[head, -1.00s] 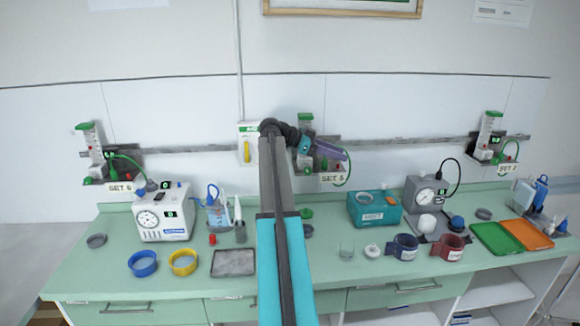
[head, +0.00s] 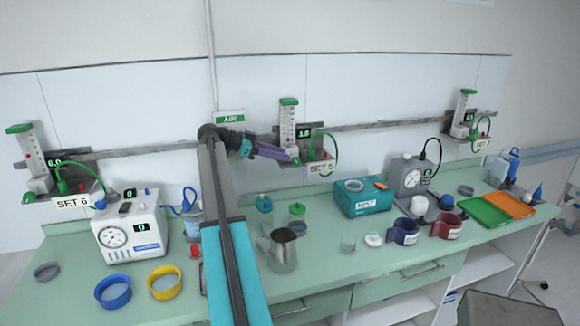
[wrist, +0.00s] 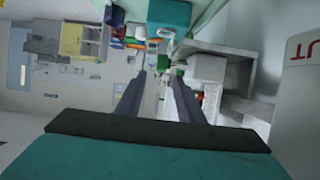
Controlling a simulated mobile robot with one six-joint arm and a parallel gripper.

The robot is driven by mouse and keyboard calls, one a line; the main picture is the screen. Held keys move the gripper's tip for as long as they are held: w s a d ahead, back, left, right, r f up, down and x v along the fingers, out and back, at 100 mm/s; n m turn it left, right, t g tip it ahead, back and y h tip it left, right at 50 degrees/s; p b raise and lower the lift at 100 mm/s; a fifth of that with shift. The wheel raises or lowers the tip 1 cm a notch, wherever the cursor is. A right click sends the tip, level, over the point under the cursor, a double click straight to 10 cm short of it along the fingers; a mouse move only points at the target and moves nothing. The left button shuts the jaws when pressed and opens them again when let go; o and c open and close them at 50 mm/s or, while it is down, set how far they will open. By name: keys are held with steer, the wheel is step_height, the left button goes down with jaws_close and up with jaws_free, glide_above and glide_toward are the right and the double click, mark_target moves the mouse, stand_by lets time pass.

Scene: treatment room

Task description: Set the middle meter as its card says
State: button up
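The middle meter (head: 288,125) is a clear upright tube with a green cap, on a grey rail mount. Its card (head: 321,169) reads SET 5. A small lit green display (head: 304,132) beside the tube is too small to read surely. A green knob (head: 295,161) shows at the meter's foot. My gripper (head: 290,158) comes in from the left, its tips by the knob; I cannot tell if they touch it. In the wrist view my gripper's two dark fingers (wrist: 160,80) stand apart, with no object clearly between them.
Other meters stand at left (head: 30,155) with card SET 6 and at right (head: 464,112). The wall rail (head: 385,124) runs behind. Below, the green counter holds a metal jug (head: 281,250), a teal box (head: 364,199), a white gauge device (head: 131,228) and cups.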

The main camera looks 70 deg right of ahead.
mark_target(293, 159)
steer(key=shift+w+f, duration=0.2)
steer(key=shift+f, duration=0.1)
steer(key=shift+p+x, duration=0.3)
steer(key=shift+x, duration=0.6)
steer(key=shift+p+x, duration=1.05)
steer(key=shift+x, duration=1.9)
steer(key=shift+f, duration=0.1)
jaws_close()
